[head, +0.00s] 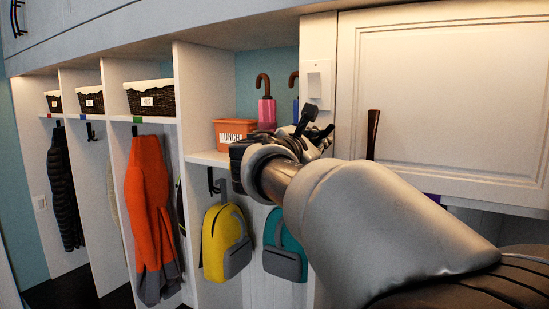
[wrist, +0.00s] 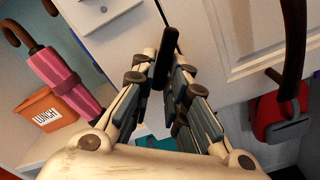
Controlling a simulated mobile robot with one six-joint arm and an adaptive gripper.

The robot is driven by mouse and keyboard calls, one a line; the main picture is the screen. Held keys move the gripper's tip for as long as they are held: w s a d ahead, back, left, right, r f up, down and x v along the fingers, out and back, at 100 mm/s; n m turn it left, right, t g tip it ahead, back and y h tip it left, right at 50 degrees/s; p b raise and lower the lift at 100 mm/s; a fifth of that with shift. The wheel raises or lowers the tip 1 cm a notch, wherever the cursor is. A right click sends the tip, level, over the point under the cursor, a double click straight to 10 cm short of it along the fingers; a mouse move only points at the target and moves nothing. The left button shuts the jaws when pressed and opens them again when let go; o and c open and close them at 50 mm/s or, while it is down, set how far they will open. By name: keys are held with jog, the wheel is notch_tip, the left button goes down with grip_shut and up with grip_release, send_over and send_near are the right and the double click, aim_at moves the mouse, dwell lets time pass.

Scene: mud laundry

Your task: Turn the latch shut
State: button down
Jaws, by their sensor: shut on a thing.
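My gripper (wrist: 170,75) has its fingers closed around a slim black bar (wrist: 168,40), which looks like the latch's lever. The bar slants up from between the fingers in the wrist view. In the head view my gripper (head: 312,140) is at the pale post left of the cabinet door (head: 450,90); its fingers hide most of the latch there. The white panelled door lies close to the post; whether it is fully flush I cannot tell. Its dark brown handle (head: 372,135) stands right of my gripper, apart from it, and also shows in the wrist view (wrist: 293,50).
A white plate (head: 319,82) is on the post above my gripper. Left are an orange lunch box (head: 233,132) and a pink umbrella (head: 266,112) on a shelf. Yellow (head: 226,240) and teal (head: 285,248) backpacks hang below. A red bag (wrist: 282,118) hangs under the door.

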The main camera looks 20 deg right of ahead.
jog(key=shift+f+m+b, duration=0.2)
jog(key=shift+m+b, duration=4.25)
jog(key=shift+m, duration=0.55)
jog(key=c, duration=1.6)
grip_release()
jog(key=shift+c, duration=0.2)
jog(key=shift+s, duration=0.1)
jog(key=v, duration=1.2)
